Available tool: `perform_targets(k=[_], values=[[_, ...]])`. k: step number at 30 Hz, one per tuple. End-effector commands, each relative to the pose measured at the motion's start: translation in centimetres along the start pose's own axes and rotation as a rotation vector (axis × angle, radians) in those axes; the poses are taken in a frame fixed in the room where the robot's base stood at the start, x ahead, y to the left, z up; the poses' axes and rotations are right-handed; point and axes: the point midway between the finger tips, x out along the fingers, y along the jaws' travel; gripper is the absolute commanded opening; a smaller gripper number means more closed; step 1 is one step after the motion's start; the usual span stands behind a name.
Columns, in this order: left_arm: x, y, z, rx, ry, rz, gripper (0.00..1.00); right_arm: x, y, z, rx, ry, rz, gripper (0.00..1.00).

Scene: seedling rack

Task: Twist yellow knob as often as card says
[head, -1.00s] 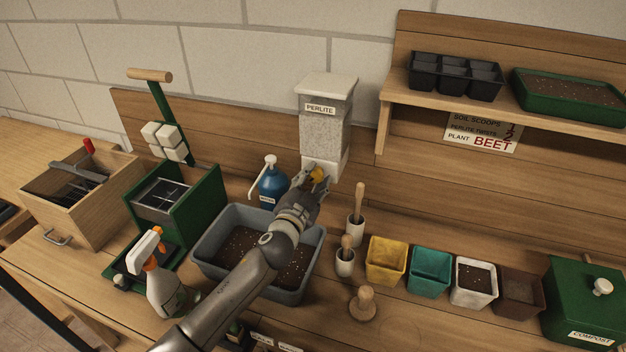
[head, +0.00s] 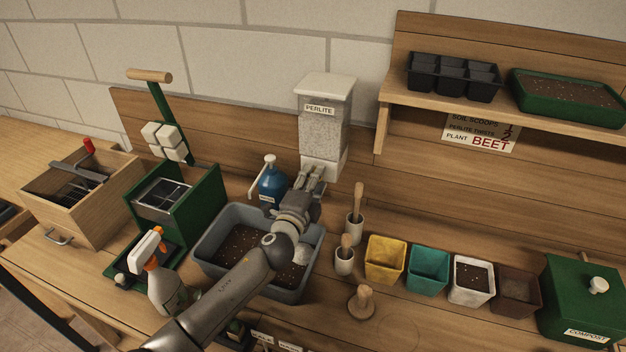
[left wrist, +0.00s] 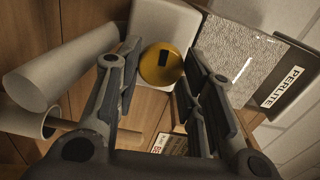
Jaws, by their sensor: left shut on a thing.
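The perlite dispenser (head: 325,125), a clear box of white grains with a pale lid and base, stands against the back board. Its round yellow knob (left wrist: 161,66), with a dark mark, sits between my left gripper's fingers in the left wrist view. My left gripper (head: 312,178) is shut on the knob at the dispenser's base and hides it in the head view. The card (head: 482,132) under the shelf reads soil scoops, perlite twists and plant beet; the perlite twists number looks like 2. My right gripper is not in view.
A grey tub of soil (head: 222,238) lies below my left arm. A blue bottle (head: 271,185) stands close left of the gripper. White cups with wooden-handled tools (head: 354,229) stand to its right, then several coloured pots (head: 385,262) and a green compost box (head: 585,305).

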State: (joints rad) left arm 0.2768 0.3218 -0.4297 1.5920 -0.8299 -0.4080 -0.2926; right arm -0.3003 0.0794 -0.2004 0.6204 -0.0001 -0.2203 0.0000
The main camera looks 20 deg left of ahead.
Motion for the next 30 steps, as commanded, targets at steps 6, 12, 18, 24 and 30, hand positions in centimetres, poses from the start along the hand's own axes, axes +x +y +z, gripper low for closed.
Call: perform_targets(k=[6,12,18,24,30], values=[[0.01,0.0,-0.04,0.057,0.001,-0.001,0.12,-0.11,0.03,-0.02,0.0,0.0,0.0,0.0],[0.01,0.03,-0.04,0.072,0.001,0.0,0.12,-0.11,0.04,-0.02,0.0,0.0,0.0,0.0],[0.01,0.03,-0.05,0.072,0.001,0.0,0.12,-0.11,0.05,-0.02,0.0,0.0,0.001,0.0],[0.0,0.04,-0.05,0.071,0.001,0.0,0.49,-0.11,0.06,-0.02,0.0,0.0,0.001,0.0],[0.0,0.05,-0.03,0.07,0.001,0.0,0.57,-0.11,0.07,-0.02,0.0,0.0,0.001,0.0]])
